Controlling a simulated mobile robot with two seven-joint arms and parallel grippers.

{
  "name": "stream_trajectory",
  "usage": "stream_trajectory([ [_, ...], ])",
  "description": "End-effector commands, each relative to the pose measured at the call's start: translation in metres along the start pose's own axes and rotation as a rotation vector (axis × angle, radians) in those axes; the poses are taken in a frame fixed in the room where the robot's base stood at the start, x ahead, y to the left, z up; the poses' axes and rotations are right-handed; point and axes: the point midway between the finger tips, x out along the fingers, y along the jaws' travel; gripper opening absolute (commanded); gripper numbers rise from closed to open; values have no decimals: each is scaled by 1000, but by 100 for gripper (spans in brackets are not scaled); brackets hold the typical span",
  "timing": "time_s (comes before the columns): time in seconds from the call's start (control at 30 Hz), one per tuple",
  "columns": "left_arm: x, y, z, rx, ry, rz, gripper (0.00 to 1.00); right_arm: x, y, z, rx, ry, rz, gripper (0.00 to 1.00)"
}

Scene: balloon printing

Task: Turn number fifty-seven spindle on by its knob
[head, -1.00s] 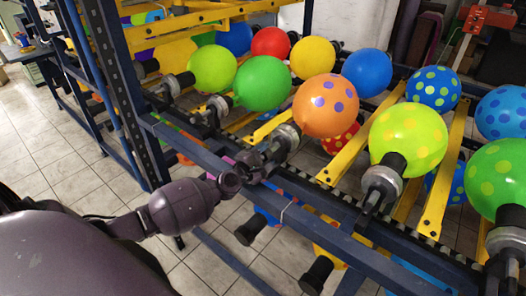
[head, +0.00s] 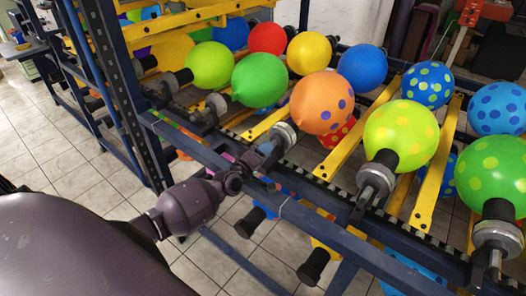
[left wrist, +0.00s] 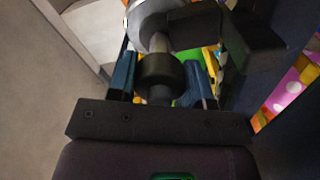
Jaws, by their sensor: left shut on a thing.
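My left gripper (head: 268,154) is at the front rail of the balloon rack, at the spindle (head: 284,136) that carries an orange balloon with purple dots (head: 321,103). In the left wrist view, its two blue fingers (left wrist: 160,82) lie on either side of a dark round knob (left wrist: 160,68), shut on it. A silvery spindle collar (left wrist: 150,16) shows just beyond the knob. No spindle number is legible, so I cannot tell which is fifty-seven. My right gripper is out of view.
Other spindles in the row hold a green balloon (head: 259,80), a yellow-green dotted one (head: 401,136) and several more. The dark blue front rail (head: 335,228) runs under my gripper. A dark upright post (head: 122,90) stands left of it. Tiled floor (head: 75,165) is open at left.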

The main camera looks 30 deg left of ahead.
Motion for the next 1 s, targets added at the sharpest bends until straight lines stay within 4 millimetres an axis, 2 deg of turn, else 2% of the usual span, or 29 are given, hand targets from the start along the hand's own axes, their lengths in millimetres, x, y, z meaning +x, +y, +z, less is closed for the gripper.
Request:
stream_trajectory([
  [0.3,0,-1,1,129,-2,-2,22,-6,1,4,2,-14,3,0],
  [0.87,0,-1,2,158,-2,-2,22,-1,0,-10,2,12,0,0],
  [0.9,0,-1,2,158,-2,-2,49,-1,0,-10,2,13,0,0],
  [1.0,0,-1,1,158,-2,-2,64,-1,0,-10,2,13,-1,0],
])
